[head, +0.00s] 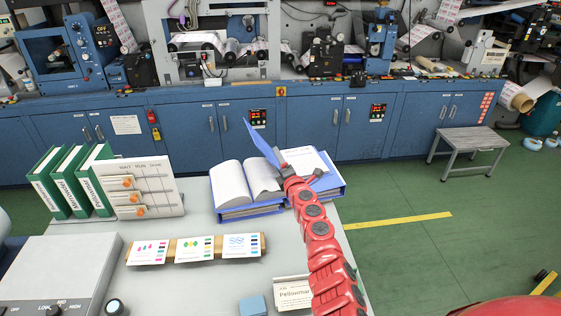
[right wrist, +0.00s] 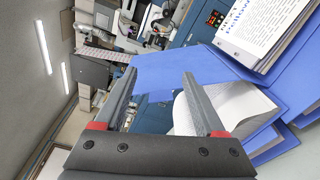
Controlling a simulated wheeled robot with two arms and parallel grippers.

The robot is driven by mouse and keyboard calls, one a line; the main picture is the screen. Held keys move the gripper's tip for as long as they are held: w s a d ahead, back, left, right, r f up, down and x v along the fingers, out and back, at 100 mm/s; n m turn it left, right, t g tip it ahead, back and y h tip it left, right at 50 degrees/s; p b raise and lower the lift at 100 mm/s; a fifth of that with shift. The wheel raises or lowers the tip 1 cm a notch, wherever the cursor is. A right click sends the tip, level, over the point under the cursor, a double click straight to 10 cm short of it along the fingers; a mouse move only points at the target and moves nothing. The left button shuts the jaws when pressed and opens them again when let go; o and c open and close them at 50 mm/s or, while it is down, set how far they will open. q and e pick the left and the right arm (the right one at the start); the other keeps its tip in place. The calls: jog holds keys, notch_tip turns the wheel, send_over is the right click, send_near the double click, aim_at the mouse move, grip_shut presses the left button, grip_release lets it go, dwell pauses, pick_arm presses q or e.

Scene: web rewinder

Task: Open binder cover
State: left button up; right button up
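A blue binder (head: 328,186) lies at the far right corner of the table, with white printed pages showing. Its blue cover (head: 258,141) stands raised and tilted to the left. My right gripper (head: 281,160) is beside the cover's lower part at the binder's left side. In the right wrist view the gripper's two fingers (right wrist: 160,85) are apart. The blue cover (right wrist: 222,68) spans behind and between them, and I cannot tell whether they touch it. The binder's printed page (right wrist: 262,28) shows at upper right there. My left gripper is not in view.
Another open binder (head: 232,184) with white pages lies just left. Green binders (head: 68,180), a slider panel (head: 140,192) and a card strip (head: 195,249) stand farther left. A blue block (head: 252,305) sits at the front. Blue machine cabinets (head: 190,140) are behind.

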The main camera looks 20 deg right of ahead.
jog(key=shift+s, duration=0.1)
jog(key=s+p, duration=0.3)
jog(key=s, duration=1.4)
jog(key=shift+s+a+p, duration=0.15)
jog(key=shift+a+p, duration=0.15)
jog(key=shift+a, duration=0.05)
jog(key=shift+r, duration=0.1)
